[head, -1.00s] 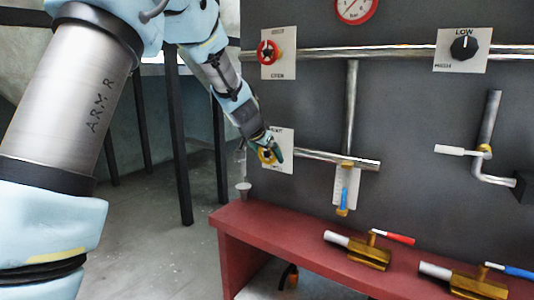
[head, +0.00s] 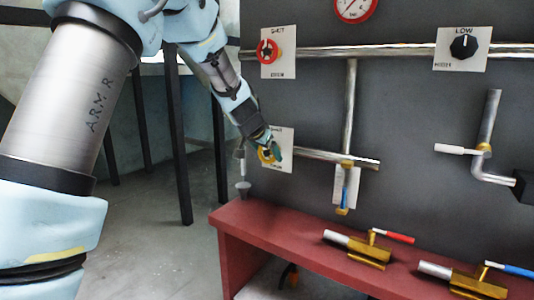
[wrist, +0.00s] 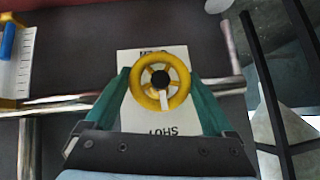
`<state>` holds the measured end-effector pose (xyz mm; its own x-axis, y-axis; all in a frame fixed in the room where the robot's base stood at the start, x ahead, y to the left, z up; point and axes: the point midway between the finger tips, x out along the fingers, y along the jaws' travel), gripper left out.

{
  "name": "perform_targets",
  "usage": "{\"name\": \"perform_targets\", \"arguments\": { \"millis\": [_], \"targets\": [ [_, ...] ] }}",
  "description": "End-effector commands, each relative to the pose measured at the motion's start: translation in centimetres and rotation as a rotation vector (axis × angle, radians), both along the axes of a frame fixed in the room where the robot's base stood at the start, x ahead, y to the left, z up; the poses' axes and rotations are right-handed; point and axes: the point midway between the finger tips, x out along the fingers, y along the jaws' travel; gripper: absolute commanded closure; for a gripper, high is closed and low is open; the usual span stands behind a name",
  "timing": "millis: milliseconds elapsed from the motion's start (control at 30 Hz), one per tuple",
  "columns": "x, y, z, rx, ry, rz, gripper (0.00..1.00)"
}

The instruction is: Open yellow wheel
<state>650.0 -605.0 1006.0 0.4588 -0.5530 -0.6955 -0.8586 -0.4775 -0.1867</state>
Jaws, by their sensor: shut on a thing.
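The yellow wheel (wrist: 160,64) is a small handwheel on a white plate (wrist: 145,57) marked with SHUT at one end. A white mark on the wheel's rim points toward the SHUT lettering in the wrist view. My gripper (wrist: 160,82) has its green fingers on both sides of the wheel, shut on its rim. In the head view the yellow wheel (head: 265,154) shows at the lower left of the panel, partly hidden by my gripper (head: 271,150).
A red wheel (head: 268,52) sits above on its own plate. Pipes (head: 320,155) run right from the yellow wheel to a gauge strip (head: 346,187). A red bench (head: 245,225) with brass valves (head: 368,252) lies below.

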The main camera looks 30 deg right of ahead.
Motion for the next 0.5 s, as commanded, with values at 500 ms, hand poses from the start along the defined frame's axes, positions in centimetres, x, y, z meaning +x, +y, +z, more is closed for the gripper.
{"name": "perform_targets", "arguments": {
  "millis": [500],
  "targets": [
    [0.46,0.31,-0.76,-0.149,0.259,0.002,0.68]
  ]
}}
